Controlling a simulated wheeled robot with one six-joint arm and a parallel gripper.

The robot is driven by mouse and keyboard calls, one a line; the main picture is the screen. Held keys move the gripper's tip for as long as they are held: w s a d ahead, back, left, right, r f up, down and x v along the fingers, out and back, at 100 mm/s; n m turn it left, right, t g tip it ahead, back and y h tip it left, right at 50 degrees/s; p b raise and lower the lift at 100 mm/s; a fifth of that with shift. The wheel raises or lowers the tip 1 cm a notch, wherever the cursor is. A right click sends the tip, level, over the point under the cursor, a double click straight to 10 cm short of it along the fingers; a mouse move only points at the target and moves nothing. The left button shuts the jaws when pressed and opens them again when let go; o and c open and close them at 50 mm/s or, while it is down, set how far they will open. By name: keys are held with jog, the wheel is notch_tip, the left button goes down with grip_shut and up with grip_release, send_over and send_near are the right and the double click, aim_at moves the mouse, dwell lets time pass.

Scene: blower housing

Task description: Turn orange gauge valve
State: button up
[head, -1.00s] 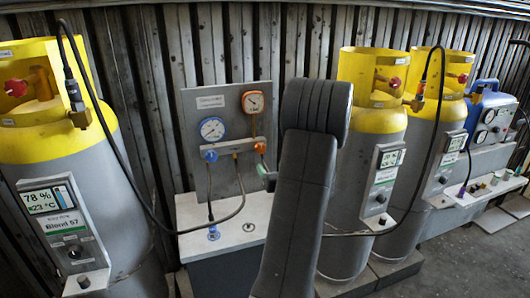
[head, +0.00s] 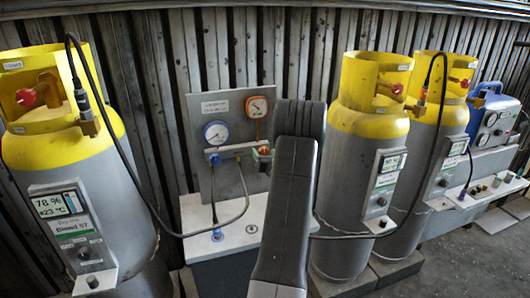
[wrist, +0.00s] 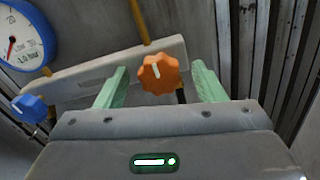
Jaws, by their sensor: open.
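The orange gauge valve (wrist: 159,73) is a lobed knob with a white mark, at the right end of the grey manifold bar (wrist: 70,90) in the wrist view. It also shows in the head view (head: 264,150), partly hidden by my arm. My gripper (wrist: 158,88) is open, its two green fingers on either side of the orange knob with gaps between; whether they touch it cannot be told, but none appears to. In the head view a green fingertip (head: 262,158) shows just beside the knob. The blue valve (wrist: 30,108) is at the bar's left end.
The blue-rimmed gauge (head: 217,133) and orange-rimmed gauge (head: 257,107) sit on the grey panel above the valves. A black hose runs from the left yellow-topped cylinder (head: 75,155) to the manifold. More cylinders (head: 368,150) stand to the right of my arm.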

jog(key=shift+w, duration=0.15)
jog(key=shift+c, duration=0.4)
jog(key=c, duration=0.9)
